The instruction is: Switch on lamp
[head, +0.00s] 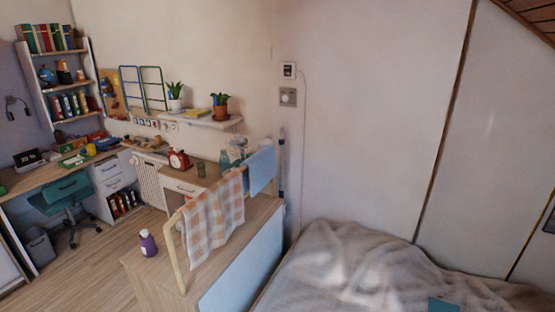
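No lamp can be made out for certain. A dark curved object (17,107) is on the wall at the far left, beside the shelves; I cannot tell whether it is a lamp or headphones. A grey wall plate with a round knob (288,97) is on the wall near the middle, and a small white box with a dark face (289,70) is just above it. A thin cord runs down the wall beside them. My gripper is not in view.
A bed with a rumpled blanket (350,265) fills the lower right. Desk (40,178) and teal chair (66,192) are left. Wooden floor (95,262) is clear at lower left.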

